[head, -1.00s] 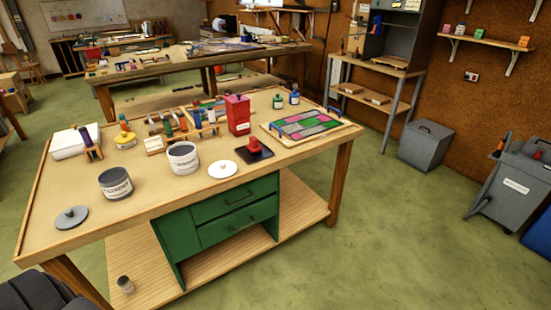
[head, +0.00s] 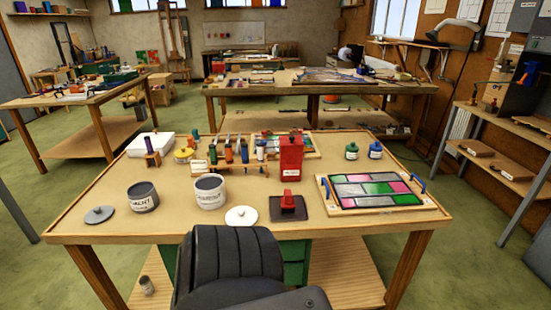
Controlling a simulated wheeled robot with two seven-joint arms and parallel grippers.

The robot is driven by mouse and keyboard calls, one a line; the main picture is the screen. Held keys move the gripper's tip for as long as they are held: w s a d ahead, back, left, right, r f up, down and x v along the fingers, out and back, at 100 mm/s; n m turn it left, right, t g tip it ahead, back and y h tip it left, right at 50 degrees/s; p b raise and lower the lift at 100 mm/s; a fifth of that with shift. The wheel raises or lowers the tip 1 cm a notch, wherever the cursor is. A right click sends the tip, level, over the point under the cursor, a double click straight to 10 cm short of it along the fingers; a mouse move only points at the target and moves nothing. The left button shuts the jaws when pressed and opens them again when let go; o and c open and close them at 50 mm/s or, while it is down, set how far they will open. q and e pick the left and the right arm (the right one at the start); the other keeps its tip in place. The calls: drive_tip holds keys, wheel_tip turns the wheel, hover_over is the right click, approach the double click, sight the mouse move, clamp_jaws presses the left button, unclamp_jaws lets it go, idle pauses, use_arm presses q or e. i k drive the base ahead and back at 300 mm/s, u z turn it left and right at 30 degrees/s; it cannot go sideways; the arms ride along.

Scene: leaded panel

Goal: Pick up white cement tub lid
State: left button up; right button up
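The white cement tub lid (head: 242,217) lies flat on the workbench (head: 300,222) near its front edge, knob up. The white cement tub (head: 209,192) stands open just behind and left of it. A grey lid (head: 99,214) lies at the left beside the dark grey tub (head: 142,197), which is also open. A dark padded part, apparently mine, rises in front of the bench and ends just below the white lid. Neither gripper shows in the head view.
A red stamp-like block on a dark pad (head: 289,208) sits right of the lid. A red canister (head: 291,155) stands behind it. A leaded panel (head: 377,190) on a board fills the bench's right side. Small bottles and a tool rack (head: 236,167) stand farther back.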

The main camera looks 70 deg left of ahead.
sight(240, 215)
drive_tip(key=u, duration=0.25)
drive_tip(key=i, duration=0.9)
drive_tip(key=u, duration=1.5)
drive_tip(key=i, duration=0.75)
drive_tip(key=u, duration=0.8)
